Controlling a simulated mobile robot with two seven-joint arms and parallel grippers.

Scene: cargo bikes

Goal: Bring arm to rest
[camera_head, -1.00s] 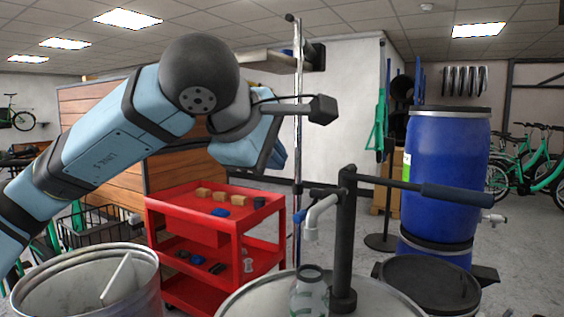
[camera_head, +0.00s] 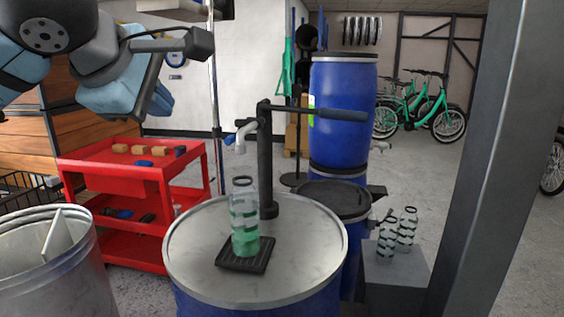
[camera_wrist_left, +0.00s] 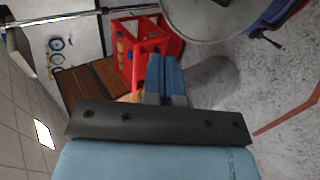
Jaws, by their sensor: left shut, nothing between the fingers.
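My left arm comes in at the upper left of the head view, with its light blue and dark grey links raised. My left gripper (camera_head: 163,102) hangs at its end, above the red cart and apart from it. In the left wrist view its two blue fingers (camera_wrist_left: 165,72) lie side by side, shut with nothing between them. My right gripper is in neither view.
A red cart (camera_head: 115,168) with small blocks stands below the gripper. A blue drum's metal lid (camera_head: 300,270) carries a hand pump (camera_head: 265,165) and a bottle (camera_head: 244,215) on a black tray. A grey post (camera_head: 490,160) stands at right.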

